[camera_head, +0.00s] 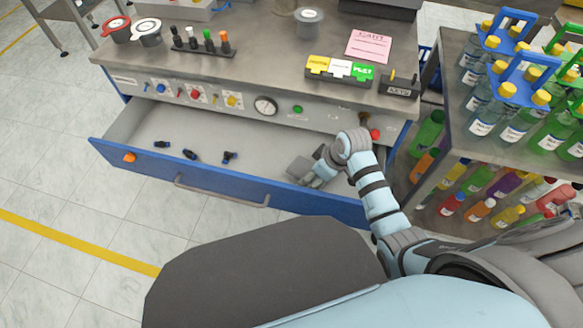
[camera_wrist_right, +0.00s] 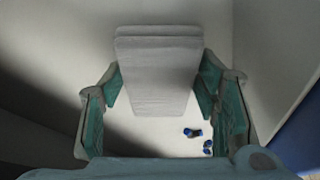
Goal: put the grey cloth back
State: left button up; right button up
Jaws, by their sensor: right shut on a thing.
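The grey cloth (camera_wrist_right: 158,70) is a folded rectangular pad, held between the two fingers of my right gripper (camera_wrist_right: 160,85) in the right wrist view. In the head view the cloth (camera_head: 302,168) shows at the right end of the open drawer (camera_head: 240,195), beside my right gripper (camera_head: 318,178). The gripper is shut on it, inside the drawer's outline. I cannot tell whether the cloth touches the drawer floor. My left gripper is not in view.
Several small dark blue fittings (camera_head: 194,154) lie in the drawer's left half. The middle of the drawer floor is bare. Above it are a control panel with a gauge (camera_head: 265,106) and the worktop (camera_head: 262,62). A bottle rack (camera_head: 465,140) stands close on the right.

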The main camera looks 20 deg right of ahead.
aim_at(292, 162)
jog(key=w+a+b, duration=0.1)
jog(key=w, duration=0.1)
jog(key=w+a+b, duration=0.1)
jog(key=w+a, duration=0.1)
jog(key=w+a+f+b, duration=0.1)
jog(key=w+a, duration=0.1)
jog(key=shift+w, duration=0.25)
jog(key=shift+f+b, duration=0.35)
jog(key=shift+d+r, duration=0.1)
jog(key=shift+f, duration=0.55)
jog(key=o, duration=1.3)
jog(key=shift+o, duration=1.3)
